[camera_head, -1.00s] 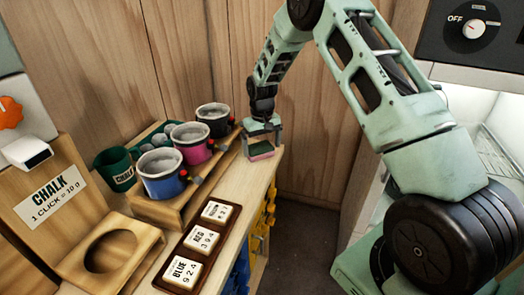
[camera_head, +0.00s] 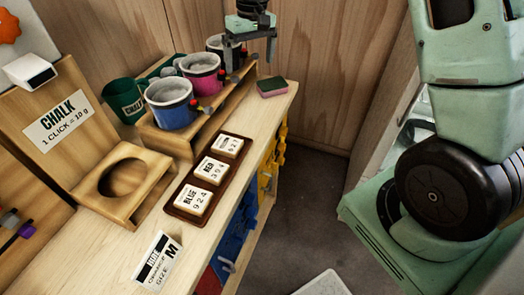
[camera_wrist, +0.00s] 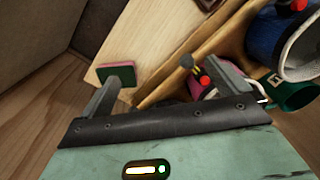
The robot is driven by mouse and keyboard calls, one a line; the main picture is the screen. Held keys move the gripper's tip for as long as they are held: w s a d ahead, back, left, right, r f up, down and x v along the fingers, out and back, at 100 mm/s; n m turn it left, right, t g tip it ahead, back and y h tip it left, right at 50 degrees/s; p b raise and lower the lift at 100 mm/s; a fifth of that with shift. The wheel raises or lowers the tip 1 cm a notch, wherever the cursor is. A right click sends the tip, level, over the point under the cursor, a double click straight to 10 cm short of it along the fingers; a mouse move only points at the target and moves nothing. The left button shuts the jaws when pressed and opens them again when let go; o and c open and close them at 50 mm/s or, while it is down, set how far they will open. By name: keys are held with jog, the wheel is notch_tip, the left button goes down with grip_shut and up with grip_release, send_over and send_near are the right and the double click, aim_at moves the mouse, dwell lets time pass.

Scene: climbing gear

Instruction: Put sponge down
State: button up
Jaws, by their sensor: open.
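The sponge (camera_head: 271,86), green on top with a pink lower layer, lies flat on the wooden counter near its far right corner. It also shows in the wrist view (camera_wrist: 117,74), beyond one finger and partly overlapped by it. My gripper (camera_head: 249,58) is open and empty. It hangs above the counter's far end, to the left of and higher than the sponge, in front of the back chalk bag. In the wrist view my two fingers (camera_wrist: 160,85) are spread wide with nothing between them.
Blue (camera_head: 170,103), pink (camera_head: 202,75) and dark chalk bags stand on a wooden rack left of the sponge. A tray of number tiles (camera_head: 208,176) lies nearer. The counter's right edge is close to the sponge.

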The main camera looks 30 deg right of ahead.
jog(key=s+a+r+n, duration=0.3)
jog(key=s+a, duration=1)
jog(key=s+a+n, duration=0.1)
jog(key=s+n, duration=0.1)
jog(key=s, duration=0.8)
jog(key=s+a+f+n, duration=0.1)
jog(key=s+a+n, duration=0.1)
jog(key=s, duration=0.8)
jog(key=shift+s+f, duration=0.15)
